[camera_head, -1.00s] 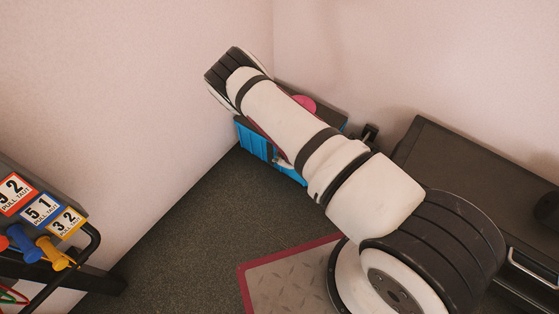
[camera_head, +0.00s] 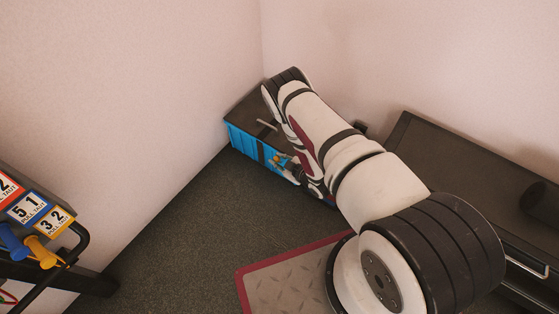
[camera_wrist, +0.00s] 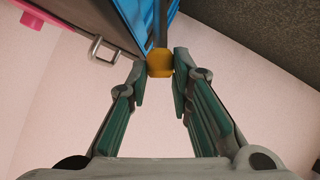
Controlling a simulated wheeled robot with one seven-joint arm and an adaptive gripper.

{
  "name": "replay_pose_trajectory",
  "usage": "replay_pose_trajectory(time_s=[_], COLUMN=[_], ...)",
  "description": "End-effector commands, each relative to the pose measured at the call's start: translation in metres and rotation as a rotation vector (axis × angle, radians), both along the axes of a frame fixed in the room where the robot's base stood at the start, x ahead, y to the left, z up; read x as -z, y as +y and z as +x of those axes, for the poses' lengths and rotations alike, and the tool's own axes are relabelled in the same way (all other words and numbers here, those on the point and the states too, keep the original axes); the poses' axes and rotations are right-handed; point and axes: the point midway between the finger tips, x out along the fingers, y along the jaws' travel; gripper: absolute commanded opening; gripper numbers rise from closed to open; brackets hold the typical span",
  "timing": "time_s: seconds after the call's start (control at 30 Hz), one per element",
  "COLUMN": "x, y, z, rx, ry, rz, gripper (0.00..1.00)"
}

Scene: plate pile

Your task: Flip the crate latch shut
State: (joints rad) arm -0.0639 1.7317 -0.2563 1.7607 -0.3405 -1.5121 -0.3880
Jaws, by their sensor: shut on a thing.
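The blue crate (camera_head: 241,139) stands on the floor in the corner under a dark lid (camera_head: 243,114); its blue side also shows in the wrist view (camera_wrist: 138,14). A dark latch strap (camera_wrist: 160,25) runs along the crate's side and has an orange-yellow knob (camera_wrist: 160,63) at its end. My gripper (camera_wrist: 160,76) is shut on this knob, with one green-padded finger on each side of it. In the head view my gripper (camera_head: 285,165) is at the crate's front face, small and partly blurred into the arm. My arm hides the crate's right part.
A metal handle (camera_wrist: 103,50) sits on the lid, near a pink object (camera_wrist: 33,12). A dark cabinet (camera_head: 435,160) stands right of the crate. A rack with number tags (camera_head: 40,215) is at the left. Open floor (camera_head: 180,215) lies in front of the crate.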

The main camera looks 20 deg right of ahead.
Motion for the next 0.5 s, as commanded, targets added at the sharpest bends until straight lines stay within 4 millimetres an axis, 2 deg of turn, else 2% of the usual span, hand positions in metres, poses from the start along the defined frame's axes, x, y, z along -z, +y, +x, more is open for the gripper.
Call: replay_pose_trajectory(time_s=[0.33, 0.37, 0.4, 0.43, 0.5], x=[-0.0001, -0.0001, 0.0000, 0.0000, 0.0000], y=[-0.0010, -0.0010, -0.0011, -0.0010, -0.0008], z=[0.0014, 0.0014, 0.0013, 0.0012, 0.0010], rx=[0.002, 0.003, 0.003, 0.002, 0.002], ry=[-0.003, -0.003, -0.003, -0.003, -0.003], rz=[-0.001, 0.000, 0.000, 0.000, 0.000], gripper=[0.00, 0.25, 0.34, 0.41, 0.41])
